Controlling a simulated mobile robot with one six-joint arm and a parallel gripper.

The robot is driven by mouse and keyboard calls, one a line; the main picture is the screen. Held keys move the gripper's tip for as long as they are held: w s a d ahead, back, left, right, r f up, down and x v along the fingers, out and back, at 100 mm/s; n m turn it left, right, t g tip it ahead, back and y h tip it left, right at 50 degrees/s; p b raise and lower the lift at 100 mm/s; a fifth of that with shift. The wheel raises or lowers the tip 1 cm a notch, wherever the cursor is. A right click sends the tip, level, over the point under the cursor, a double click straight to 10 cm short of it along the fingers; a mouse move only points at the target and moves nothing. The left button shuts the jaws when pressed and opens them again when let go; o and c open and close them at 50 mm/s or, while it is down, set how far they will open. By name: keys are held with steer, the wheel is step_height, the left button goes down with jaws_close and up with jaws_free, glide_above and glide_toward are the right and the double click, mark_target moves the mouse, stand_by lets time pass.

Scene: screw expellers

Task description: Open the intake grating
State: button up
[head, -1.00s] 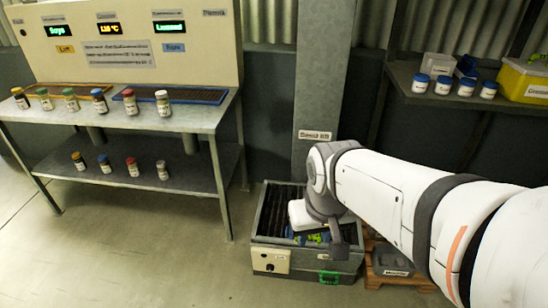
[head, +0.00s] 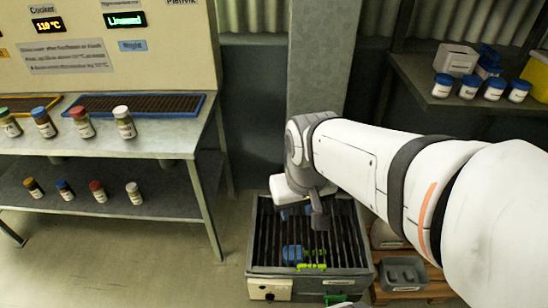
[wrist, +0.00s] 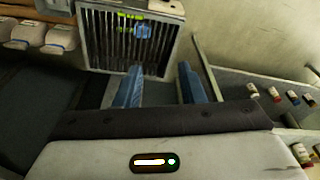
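The intake grating (head: 345,240) is a set of dark parallel bars in a grey metal box at the foot of the pillar. It lies flat and looks closed. A blue block (head: 291,254) and a lime-green strip (head: 312,266) sit on the bars near the front. In the wrist view the grating (wrist: 100,35) is at the top, with the blue block (wrist: 143,31) on it. My gripper (wrist: 160,84) is open and empty, its two blue fingers apart. It is above the rear part of the box, not touching the blue block. My wrist hides part of the grating in the head view.
A metal table (head: 150,148) with jars stands left, a lower shelf (head: 110,190) beneath it. A grey pillar (head: 318,70) rises behind the box. A pallet (head: 410,290) with a dark tray (head: 403,273) stands right. A shelf (head: 440,100) with white jars is at upper right.

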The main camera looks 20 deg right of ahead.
steer(key=w+d+f+m+g+b, duration=0.1)
steer(key=w+d+f+m+b, duration=0.1)
steer(key=w+f+m+b, duration=0.45)
steer(key=w+d+f+m+g+b, duration=0.1)
steer(key=d+f+b, duration=0.2)
steer(key=f, duration=0.6)
steer(key=m+g+b, duration=0.2)
steer(key=m+b, duration=0.9)
steer(key=m, duration=0.3)
glide_toward(310, 265)
steer(key=shift+y, duration=0.3)
steer(key=f+b, duration=0.1)
steer(key=f, duration=0.1)
steer(key=f+b, duration=0.1)
steer(key=f, duration=0.1)
steer(key=s+f+b, duration=0.1)
steer(key=f, duration=0.2)
steer(key=shift+d, duration=0.15)
steer(key=shift+s+f, duration=0.15)
steer(key=shift+f, duration=0.4)
steer(key=shift+c, duration=0.5)
jaws_close()
